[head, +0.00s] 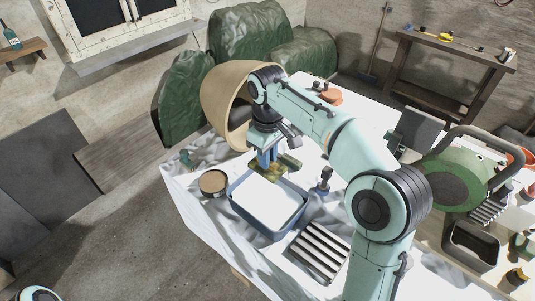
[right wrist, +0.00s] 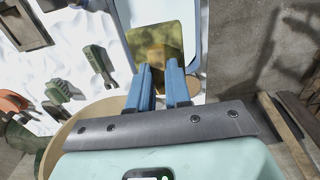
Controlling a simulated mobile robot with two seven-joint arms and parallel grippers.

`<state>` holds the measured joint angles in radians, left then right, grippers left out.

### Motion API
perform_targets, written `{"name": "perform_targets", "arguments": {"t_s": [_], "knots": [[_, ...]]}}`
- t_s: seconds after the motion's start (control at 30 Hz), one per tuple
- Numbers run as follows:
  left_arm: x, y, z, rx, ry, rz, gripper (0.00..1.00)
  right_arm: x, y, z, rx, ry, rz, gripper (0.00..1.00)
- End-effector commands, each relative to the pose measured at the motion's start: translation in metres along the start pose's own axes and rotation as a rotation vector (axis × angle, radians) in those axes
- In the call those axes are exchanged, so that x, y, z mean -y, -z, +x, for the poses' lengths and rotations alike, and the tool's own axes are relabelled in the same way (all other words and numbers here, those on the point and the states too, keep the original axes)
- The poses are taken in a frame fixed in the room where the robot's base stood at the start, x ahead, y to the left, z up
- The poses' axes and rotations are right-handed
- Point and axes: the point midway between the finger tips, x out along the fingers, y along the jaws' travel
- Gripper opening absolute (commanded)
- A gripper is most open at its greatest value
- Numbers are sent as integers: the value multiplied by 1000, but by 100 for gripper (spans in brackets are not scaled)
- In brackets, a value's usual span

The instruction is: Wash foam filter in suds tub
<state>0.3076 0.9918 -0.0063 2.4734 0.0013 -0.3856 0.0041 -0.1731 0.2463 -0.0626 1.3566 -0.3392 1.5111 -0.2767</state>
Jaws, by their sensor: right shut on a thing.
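The foam filter (head: 266,173) is a flat olive-yellow slab. My right gripper (head: 267,157) is shut on it, and its blue fingers (right wrist: 165,88) grip the filter's near edge in the right wrist view, where the slab (right wrist: 158,42) points away from me. The suds tub (head: 238,214) is a dark blue rectangular tub filled with white suds (head: 268,203). The filter is at the tub's far edge, over the suds. I cannot tell whether it touches them. My left gripper is out of view.
A round brown-rimmed dish (head: 213,182) stands left of the tub. A slatted rack (head: 320,250) lies at its near right, and a small dark blue tool (head: 323,181) stands to its right. A large tan curved shell (head: 222,93) rises behind. A green machine (head: 459,181) is farther right.

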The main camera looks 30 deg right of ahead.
Motion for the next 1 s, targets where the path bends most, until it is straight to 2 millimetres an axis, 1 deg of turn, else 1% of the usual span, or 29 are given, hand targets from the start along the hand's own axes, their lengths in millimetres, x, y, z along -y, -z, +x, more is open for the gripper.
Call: {"name": "perform_targets", "arguments": {"t_s": [0.17, 0.5, 1.0], "knots": [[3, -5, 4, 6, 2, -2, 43, 0, -1, 9, 2, 0, 0, 0], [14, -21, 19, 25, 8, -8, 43, 0, -2, 40, 4, 1, 1, 0], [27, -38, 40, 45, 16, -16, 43, 0, -1, 85, 3, 0, 0, 0]]}}
